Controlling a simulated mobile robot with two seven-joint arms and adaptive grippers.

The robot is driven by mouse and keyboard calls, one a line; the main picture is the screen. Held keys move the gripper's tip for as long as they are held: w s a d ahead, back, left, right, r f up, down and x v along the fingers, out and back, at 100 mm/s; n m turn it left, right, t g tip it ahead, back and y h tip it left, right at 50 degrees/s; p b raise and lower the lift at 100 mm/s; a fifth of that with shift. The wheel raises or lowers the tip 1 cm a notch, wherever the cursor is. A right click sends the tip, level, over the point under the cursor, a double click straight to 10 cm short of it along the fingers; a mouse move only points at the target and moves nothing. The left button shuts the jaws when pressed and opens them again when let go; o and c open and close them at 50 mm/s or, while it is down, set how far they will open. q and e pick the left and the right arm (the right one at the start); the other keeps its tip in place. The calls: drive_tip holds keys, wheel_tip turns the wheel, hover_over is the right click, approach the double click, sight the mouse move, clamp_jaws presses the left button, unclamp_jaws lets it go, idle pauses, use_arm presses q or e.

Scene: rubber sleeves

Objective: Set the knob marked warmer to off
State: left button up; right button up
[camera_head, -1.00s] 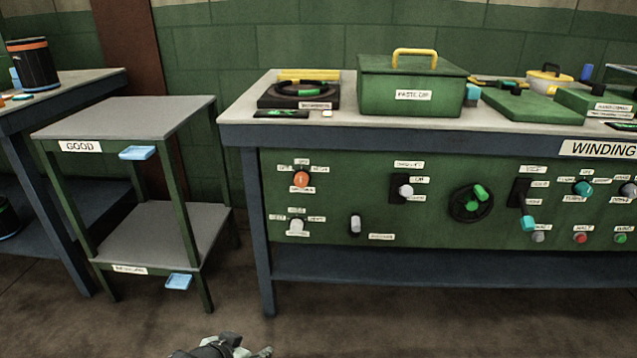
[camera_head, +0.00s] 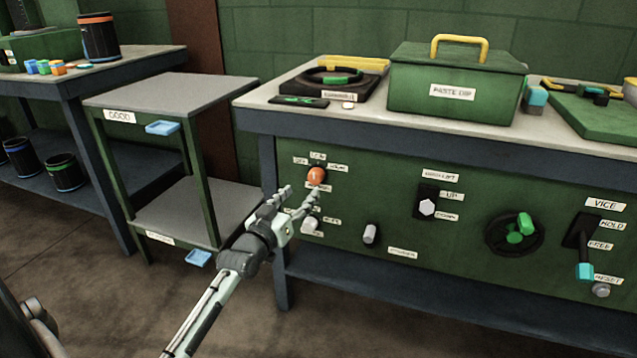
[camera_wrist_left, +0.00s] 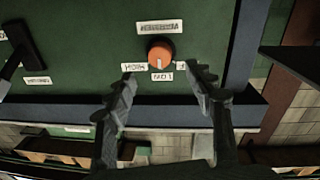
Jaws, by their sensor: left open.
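An orange round knob (camera_head: 316,176) sits at the upper left of the green panel, with small labels around it. In the left wrist view, the knob (camera_wrist_left: 160,53) appears upside down. Its pale pointer mark points down in that picture, toward the label that seems to read LOW, with HIGH on the left. The label on the right is partly covered by a finger. The longer name plate is too blurred to read surely. My left gripper (camera_head: 302,191) is open and empty in front of the panel, its fingertips close to the knob, one on either side in the wrist view. My right gripper is out of view.
A pale knob (camera_head: 311,226) sits just below, partly behind my gripper. A grey switch (camera_head: 370,234), a white-tipped lever (camera_head: 427,207), a green-handled wheel (camera_head: 513,236) and a vice lever (camera_head: 584,271) are further right. The bench top (camera_head: 364,107) overhangs above. A shelf stand (camera_head: 172,93) is left.

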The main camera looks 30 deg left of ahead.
sight(314, 179)
use_arm(q)
drive_tip(key=w, duration=0.3)
drive_tip(key=w+a, duration=0.1)
drive_tip(key=w, duration=0.1)
drive_tip(key=shift+w, duration=0.85)
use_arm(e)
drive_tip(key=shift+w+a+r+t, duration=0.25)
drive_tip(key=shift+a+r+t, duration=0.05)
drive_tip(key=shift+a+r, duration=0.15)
use_arm(q)
drive_tip(key=c, duration=1.2)
drive_tip(key=shift+o, duration=0.2)
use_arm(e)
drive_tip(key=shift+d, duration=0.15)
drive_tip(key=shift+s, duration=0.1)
